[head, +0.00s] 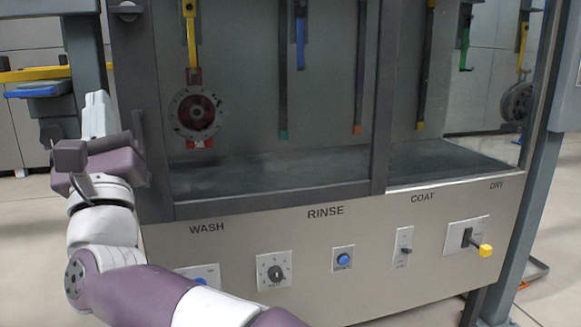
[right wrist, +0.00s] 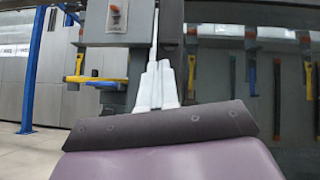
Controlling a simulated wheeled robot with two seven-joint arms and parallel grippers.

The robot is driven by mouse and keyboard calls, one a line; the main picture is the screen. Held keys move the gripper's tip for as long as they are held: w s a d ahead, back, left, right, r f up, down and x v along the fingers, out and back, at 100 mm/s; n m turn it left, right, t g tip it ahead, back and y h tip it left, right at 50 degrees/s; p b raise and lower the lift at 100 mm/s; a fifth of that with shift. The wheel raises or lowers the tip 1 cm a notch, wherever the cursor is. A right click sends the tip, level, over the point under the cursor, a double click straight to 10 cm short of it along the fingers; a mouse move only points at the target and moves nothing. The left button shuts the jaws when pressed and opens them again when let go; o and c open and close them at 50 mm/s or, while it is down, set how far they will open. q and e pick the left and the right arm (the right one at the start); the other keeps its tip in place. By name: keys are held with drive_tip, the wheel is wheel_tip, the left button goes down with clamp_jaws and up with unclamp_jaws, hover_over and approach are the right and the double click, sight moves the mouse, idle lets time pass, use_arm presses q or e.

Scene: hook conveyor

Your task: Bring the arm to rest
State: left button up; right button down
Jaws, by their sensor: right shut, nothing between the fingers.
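My right gripper (head: 97,112) is raised at the left of the head view, in front of the machine's left post. Its white fingers are together, with nothing between them. In the right wrist view the closed fingers (right wrist: 157,85) point away from the camera, toward a grey post with a red button. My right arm (head: 140,292) reaches in from the bottom, its forearm bent upward. It covers part of the panel below the WASH label. My left gripper is not in view.
The machine's steel front panel (head: 372,285) carries a dial (head: 274,272), a blue button (head: 343,258), a switch (head: 403,247) and a yellow-tipped lever (head: 484,250). Behind its frame, a round part (head: 194,112) hangs from a yellow hook (head: 191,40). A yellow bar (head: 36,74) and blue block (head: 38,90) are left.

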drive_tip(key=w+d+f+n+g, duration=0.4)
drive_tip(key=w+f+n+g, duration=0.2)
drive_tip(key=w+f+n, duration=0.65)
drive_tip(key=d+f+n+g+h+p, duration=0.1)
drive_tip(key=d+f+n+g+h, duration=0.55)
drive_tip(key=d+f, duration=1.25)
drive_tip(key=s+d+f+n+g+h, duration=0.2)
drive_tip(key=s+d+f+n+g, duration=0.3)
drive_tip(key=d+f, duration=0.55)
drive_tip(key=s+d+f+n+g+h+p, duration=0.1)
drive_tip(key=s+d+f+n+g, duration=0.2)
drive_tip(key=s, duration=0.6)
drive_tip(key=s+d+f+n+g+h, duration=0.1)
drive_tip(key=s+d+f+g, duration=0.1)
drive_tip(key=s+d+f, duration=0.5)
use_arm(q)
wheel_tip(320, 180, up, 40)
drive_tip(key=p, duration=3.8)
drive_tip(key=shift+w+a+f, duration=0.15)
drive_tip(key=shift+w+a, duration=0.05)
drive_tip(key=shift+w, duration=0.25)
use_arm(e)
wheel_tip(320, 180, up, 39)
drive_tip(key=s+a, duration=0.1)
drive_tip(key=shift+s+a+n, duration=0.3)
